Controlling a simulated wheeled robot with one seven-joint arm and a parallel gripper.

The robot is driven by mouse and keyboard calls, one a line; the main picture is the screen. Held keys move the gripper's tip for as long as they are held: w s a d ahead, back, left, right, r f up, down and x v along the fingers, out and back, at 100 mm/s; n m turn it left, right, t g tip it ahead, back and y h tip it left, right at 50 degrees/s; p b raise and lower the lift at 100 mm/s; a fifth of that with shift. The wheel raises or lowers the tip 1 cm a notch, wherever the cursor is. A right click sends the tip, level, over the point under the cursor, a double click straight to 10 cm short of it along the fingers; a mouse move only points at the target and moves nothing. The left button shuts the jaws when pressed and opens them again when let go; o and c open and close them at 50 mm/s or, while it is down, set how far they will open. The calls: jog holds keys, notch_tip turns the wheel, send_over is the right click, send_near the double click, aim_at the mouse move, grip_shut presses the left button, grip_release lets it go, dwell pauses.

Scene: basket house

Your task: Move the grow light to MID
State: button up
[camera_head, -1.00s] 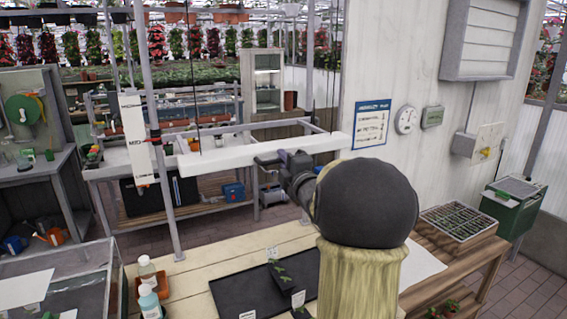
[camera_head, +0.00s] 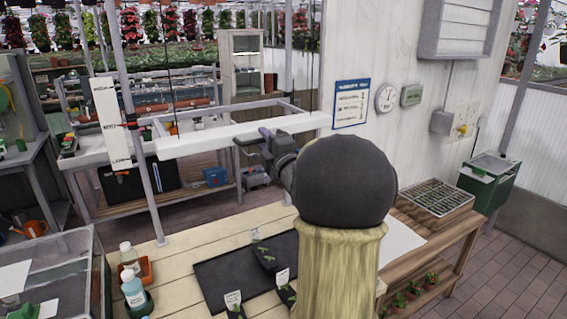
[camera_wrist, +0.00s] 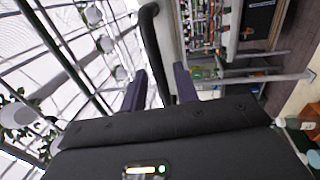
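The grow light (camera_head: 235,135) is a long white bar hanging level on thin cables over the bench in the head view. A dark handle (camera_head: 243,143) sticks out at its near side. My gripper (camera_head: 262,147) is at this handle, partly hidden by my own arm. In the wrist view my gripper's two dark purple fingers (camera_wrist: 160,80) stand apart, and the black curved handle (camera_wrist: 149,35) passes between them. Whether both fingers press on it is unclear. A white marked board (camera_head: 110,115) stands left of the light, with a red marker (camera_head: 131,122) beside it; its lettering is too small to read surely.
Below is a pale wooden bench (camera_head: 180,265) with a black tray mat (camera_head: 225,285), small potted seedlings (camera_head: 265,255) and bottles (camera_head: 133,290). A seedling tray (camera_head: 437,197) stands at right. Thin posts (camera_head: 145,140) rise beside the light's left end.

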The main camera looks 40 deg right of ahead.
jog(key=b+v, duration=0.4)
jog(key=v, duration=1.2)
jog(key=shift+s, duration=0.25)
jog(key=shift+w, duration=0.15)
jog(key=w+a+f+m+g+p, duration=0.4)
jog(key=w+a+f+m+g, duration=0.2)
jog(key=a+f+m+g, duration=0.45)
jog(key=s+a+f+m+g+y+p, duration=0.1)
jog(key=s+a+f+m+g, duration=0.1)
jog(key=s+a+f, duration=0.4)
jog(key=s+a+f+m+g+y+p, duration=0.1)
jog(key=s+a+f+g, duration=0.4)
jog(key=a, duration=0.5)
jog(key=s+f+m+y, duration=0.1)
jog(key=m, duration=0.1)
jog(key=shift+s+f+m+p, duration=0.15)
jog(key=shift+f+m+p, duration=0.1)
jog(key=shift+m+p, duration=0.15)
